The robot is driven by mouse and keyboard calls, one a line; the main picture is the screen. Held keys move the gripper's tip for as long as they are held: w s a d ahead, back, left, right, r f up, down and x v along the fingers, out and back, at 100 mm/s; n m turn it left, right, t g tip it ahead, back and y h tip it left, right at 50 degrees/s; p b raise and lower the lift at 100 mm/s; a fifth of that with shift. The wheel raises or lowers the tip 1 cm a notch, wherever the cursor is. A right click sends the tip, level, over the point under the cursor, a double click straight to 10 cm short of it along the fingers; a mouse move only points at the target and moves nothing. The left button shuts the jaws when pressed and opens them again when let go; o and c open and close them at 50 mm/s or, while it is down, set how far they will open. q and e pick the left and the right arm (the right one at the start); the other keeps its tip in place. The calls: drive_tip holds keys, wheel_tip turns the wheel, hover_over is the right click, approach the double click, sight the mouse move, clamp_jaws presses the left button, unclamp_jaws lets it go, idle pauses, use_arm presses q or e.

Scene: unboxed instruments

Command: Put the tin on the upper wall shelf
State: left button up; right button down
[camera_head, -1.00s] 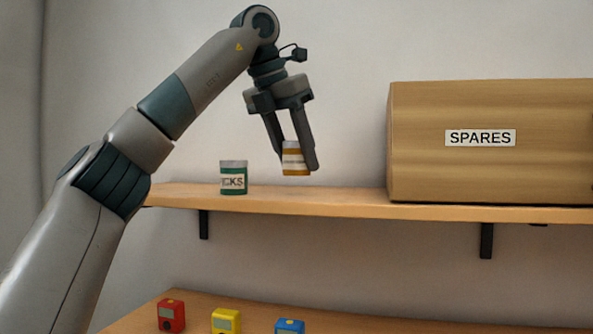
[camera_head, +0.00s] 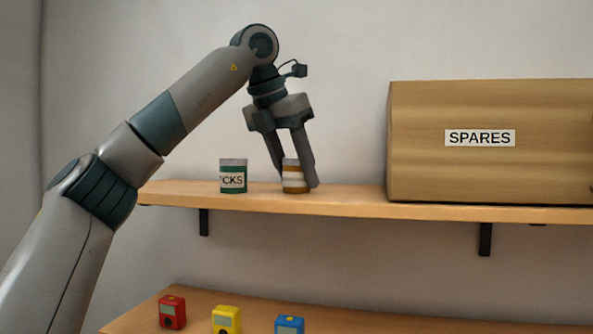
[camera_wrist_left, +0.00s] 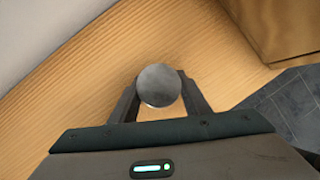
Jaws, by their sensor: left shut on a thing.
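The tin (camera_head: 292,176), orange-brown with a pale label band, is upright at the upper wall shelf (camera_head: 340,200), between the green tin and the SPARES box. Its base looks level with the shelf top; I cannot tell for sure whether it touches. My left gripper (camera_head: 296,184) points down and is shut on the tin, one finger on each side. In the left wrist view the tin's round grey lid (camera_wrist_left: 158,86) shows between the fingers (camera_wrist_left: 160,92), with the wooden shelf (camera_wrist_left: 70,110) below. My right gripper is not in view.
A green tin (camera_head: 233,177) with a partly readable label stands left of the held tin. A large wooden box marked SPARES (camera_head: 480,165) fills the shelf's right. Red (camera_head: 172,312), yellow (camera_head: 226,319) and blue (camera_head: 289,325) instruments stand on the table (camera_head: 140,322) below.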

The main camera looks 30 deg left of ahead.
use_arm(q)
drive_tip(key=shift+f, duration=0.1)
drive_tip(key=o, duration=1.2)
drive_tip(key=shift+s+r+b, duration=0.15)
drive_tip(key=shift+r+b, duration=0.15)
drive_tip(key=shift+r, duration=0.25)
drive_tip(key=v, duration=1.1)
drive_tip(key=shift+b, duration=0.45)
